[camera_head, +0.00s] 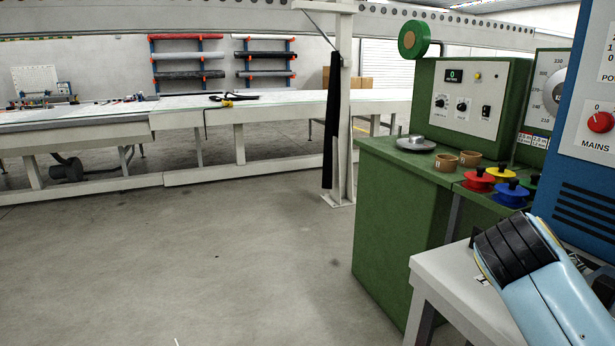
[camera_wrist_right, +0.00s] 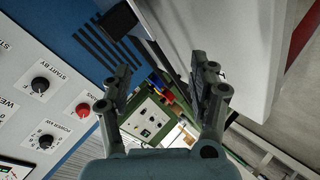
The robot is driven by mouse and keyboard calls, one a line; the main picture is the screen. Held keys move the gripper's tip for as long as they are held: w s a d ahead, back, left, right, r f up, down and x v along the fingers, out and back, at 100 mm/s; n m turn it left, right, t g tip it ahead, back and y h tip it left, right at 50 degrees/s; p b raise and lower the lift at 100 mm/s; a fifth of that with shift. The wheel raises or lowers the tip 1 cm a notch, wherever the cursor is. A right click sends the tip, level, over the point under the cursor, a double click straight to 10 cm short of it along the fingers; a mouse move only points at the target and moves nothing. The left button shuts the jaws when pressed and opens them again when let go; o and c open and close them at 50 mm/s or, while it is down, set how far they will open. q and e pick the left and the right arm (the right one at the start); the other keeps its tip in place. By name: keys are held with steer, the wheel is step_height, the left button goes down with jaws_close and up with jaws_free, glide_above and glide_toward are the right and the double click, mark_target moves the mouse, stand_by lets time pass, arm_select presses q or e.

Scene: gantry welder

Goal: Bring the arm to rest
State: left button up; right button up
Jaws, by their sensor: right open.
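My right arm (camera_head: 555,285) comes in at the lower right of the head view, a light blue link with a black ribbed joint, in front of the blue cabinet and over the white table. Its gripper cannot be made out in the head view. In the right wrist view the right gripper (camera_wrist_right: 160,85) is open, its two dark fingers well apart with nothing between them. Beyond the fingers are the green machine's panel and the blue cabinet's slots. My left gripper is in neither view.
A green bench (camera_head: 390,210) stands close on the right, with coloured spools (camera_head: 478,181) and cups on top. A blue cabinet (camera_head: 575,200) with a red knob (camera_head: 600,122) and a white table (camera_head: 440,277) are near the arm. The grey floor (camera_head: 220,250) ahead is clear.

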steer(key=s+a+f+n+y, duration=0.1)
steer(key=s+a+f+y, duration=0.2)
steer(key=s, duration=0.4)
steer(key=s+a+f+n+g+y, duration=0.1)
steer(key=s+a+f+y, duration=0.15)
steer(key=s+a, duration=0.45)
steer(key=s+a+f+y, duration=0.2)
steer(key=s+a+y, duration=0.15)
steer(key=s, duration=0.45)
step_height(320, 180, down, 26)
steer(key=s+d+g+b, duration=0.1)
steer(key=d+g+b, duration=0.1)
steer(key=d+b, duration=0.15)
steer(key=s+f+b, duration=0.4)
steer(key=s+f, duration=1.5)
steer(key=f, duration=0.3)
steer(key=shift+d+g+y, duration=0.15)
steer(key=shift+g+y, duration=0.15)
steer(key=shift+g, duration=0.1)
steer(key=shift+s+f, duration=0.15)
steer(key=shift+s, duration=0.1)
steer(key=shift+c, duration=0.2)
